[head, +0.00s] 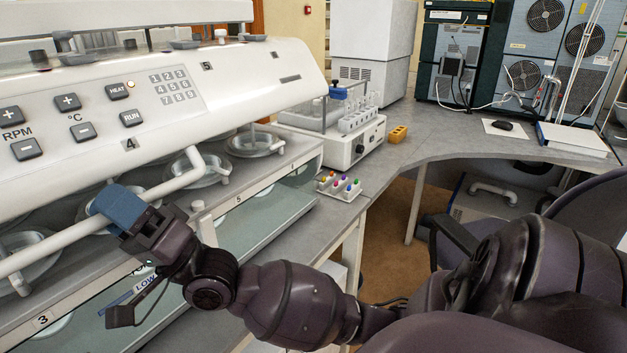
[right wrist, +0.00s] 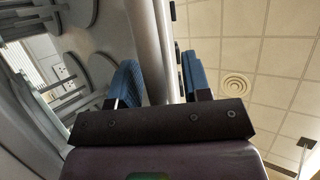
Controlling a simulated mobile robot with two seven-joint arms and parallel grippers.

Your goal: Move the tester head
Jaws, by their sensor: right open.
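The tester head (head: 230,85) is a long white housing with an RPM, heat and run panel, at the left of the head view. A white handle bar (head: 45,252) runs along its front. My right gripper (head: 118,208) is at this bar, its blue finger pads open. In the right wrist view, the bar (right wrist: 148,40) passes between the two blue fingers (right wrist: 160,82); the gap is wider on the right-hand side, and I cannot tell if the left-hand finger touches. The far finger is partly hidden in the head view. My left gripper is not in view.
Metal-rimmed vessels (head: 255,143) sit in the tester's deck below the head. A rack of coloured caps (head: 340,186) and a white device (head: 345,138) stand on the bench beyond. A dark chair (head: 590,205) stands at the right.

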